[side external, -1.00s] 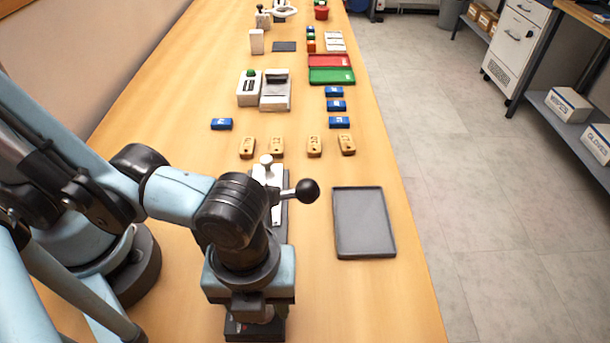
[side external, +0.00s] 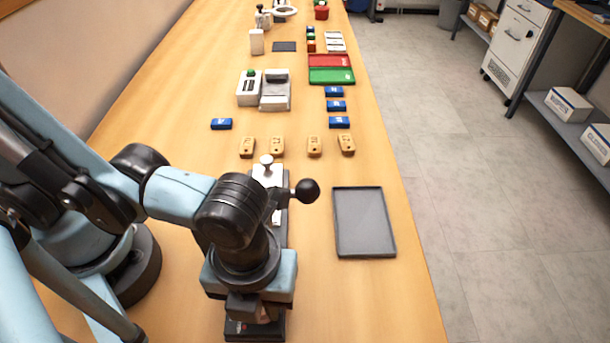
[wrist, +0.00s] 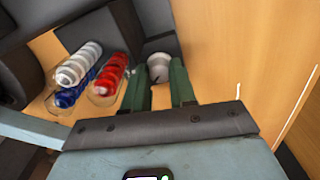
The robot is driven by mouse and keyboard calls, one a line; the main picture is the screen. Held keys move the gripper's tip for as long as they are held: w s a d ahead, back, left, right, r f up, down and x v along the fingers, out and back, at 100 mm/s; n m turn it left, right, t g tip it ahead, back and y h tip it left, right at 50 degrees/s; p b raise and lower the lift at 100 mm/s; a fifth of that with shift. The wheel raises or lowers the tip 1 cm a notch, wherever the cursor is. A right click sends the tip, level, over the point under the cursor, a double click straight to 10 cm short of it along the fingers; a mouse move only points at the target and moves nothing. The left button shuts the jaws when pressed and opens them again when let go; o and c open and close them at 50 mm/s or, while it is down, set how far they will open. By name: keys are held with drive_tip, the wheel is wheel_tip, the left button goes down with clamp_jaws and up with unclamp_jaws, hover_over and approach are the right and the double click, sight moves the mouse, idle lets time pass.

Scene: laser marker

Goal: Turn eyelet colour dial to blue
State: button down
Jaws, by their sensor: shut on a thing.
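The eyelet colour dial (wrist: 159,66) is a pale round knob on a dark machine, seen in the wrist view. My gripper (wrist: 160,78) has its two green fingers on either side of the knob and is shut on it. A small dark mark shows on the knob, but I cannot tell which colour it points to. Clear tubes of white eyelets (wrist: 79,65), blue eyelets (wrist: 72,94) and red eyelets (wrist: 110,75) stand left of the dial. In the side view my wrist hides the dial; part of the dark machine (side external: 254,328) shows below it.
A press with a black ball-ended lever (side external: 307,190) stands just beyond my wrist. An empty grey tray (side external: 363,222) lies to its right. Several tan tags (side external: 314,147) and blue blocks (side external: 340,122) lie farther back. The table's right front is clear.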

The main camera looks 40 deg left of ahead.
drive_tip(key=c, duration=0.9)
unclamp_jaws()
drive_tip(key=shift+r, duration=6.05)
